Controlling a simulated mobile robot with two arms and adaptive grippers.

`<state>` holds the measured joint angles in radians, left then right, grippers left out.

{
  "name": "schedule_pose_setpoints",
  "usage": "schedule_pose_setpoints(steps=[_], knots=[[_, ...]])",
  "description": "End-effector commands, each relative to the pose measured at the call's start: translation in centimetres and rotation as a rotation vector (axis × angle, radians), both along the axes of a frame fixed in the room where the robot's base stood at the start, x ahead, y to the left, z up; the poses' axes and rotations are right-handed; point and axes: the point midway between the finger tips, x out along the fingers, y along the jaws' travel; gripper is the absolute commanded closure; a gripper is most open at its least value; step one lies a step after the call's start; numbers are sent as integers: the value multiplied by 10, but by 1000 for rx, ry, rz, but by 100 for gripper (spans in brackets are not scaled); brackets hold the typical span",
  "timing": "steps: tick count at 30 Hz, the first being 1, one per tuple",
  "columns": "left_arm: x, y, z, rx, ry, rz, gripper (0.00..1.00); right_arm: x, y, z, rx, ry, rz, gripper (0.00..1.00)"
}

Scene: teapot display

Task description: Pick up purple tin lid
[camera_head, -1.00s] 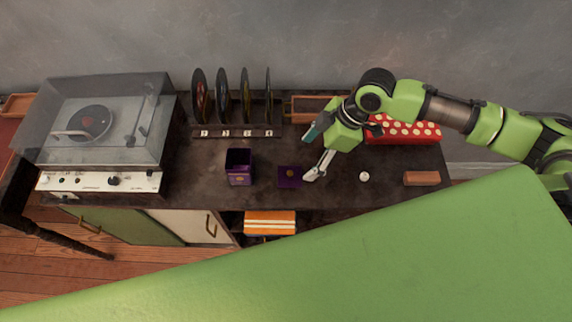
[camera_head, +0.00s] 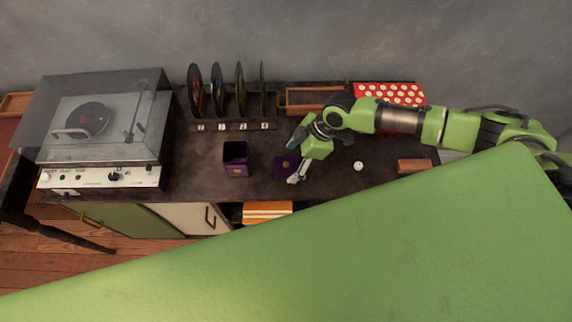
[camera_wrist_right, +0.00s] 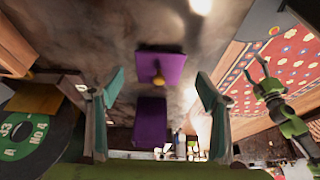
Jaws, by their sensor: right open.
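The purple tin lid (camera_head: 281,167) lies flat on the dark sideboard top, partly covered by my right gripper in the head view. The right wrist view shows the lid (camera_wrist_right: 163,66) with its gold knob, ahead between the fingers. My right gripper (camera_head: 294,160) is open and empty, its fingers at the lid's right side; contact cannot be made out.
A record player (camera_head: 95,125) stands at the left. Records in a rack (camera_head: 232,126) and a wooden tray (camera_head: 312,97) are behind. A white ball (camera_head: 358,166), a brown block (camera_head: 414,165) and a red dotted box (camera_head: 390,93) are at the right.

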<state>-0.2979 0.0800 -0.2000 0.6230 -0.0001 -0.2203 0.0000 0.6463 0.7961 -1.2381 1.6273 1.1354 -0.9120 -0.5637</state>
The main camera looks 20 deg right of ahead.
Motion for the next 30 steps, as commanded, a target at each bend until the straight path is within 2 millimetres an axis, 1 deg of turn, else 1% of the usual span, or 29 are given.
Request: schedule_pose_setpoints(steps=[1,3,6,13,14,15,17,18,19,30], knots=[[0,0,4,0,0,0,34,1,3,-5,0,2,1,31],[0,0,5,0,0,0,34,2,6,-14,1,2,1,31],[0,0,6,0,0,0,34,3,8,-21,0,0,0,31],[-1,0,5,0,1,0,34,3,9,-23,0,0,0,31],[-1,0,5,0,1,0,34,3,9,-23,0,0,0,33],[-1,0,5,0,2,0,34,3,9,-23,0,0,0,44],[-2,0,5,0,2,0,34,3,9,-23,0,0,0,59],[-2,0,5,0,3,0,34,3,9,-23,0,0,0,70],[-2,0,5,0,3,0,34,3,9,-23,0,0,0,72],[-4,0,4,0,5,0,34,3,9,-21,1,-1,0,72]])
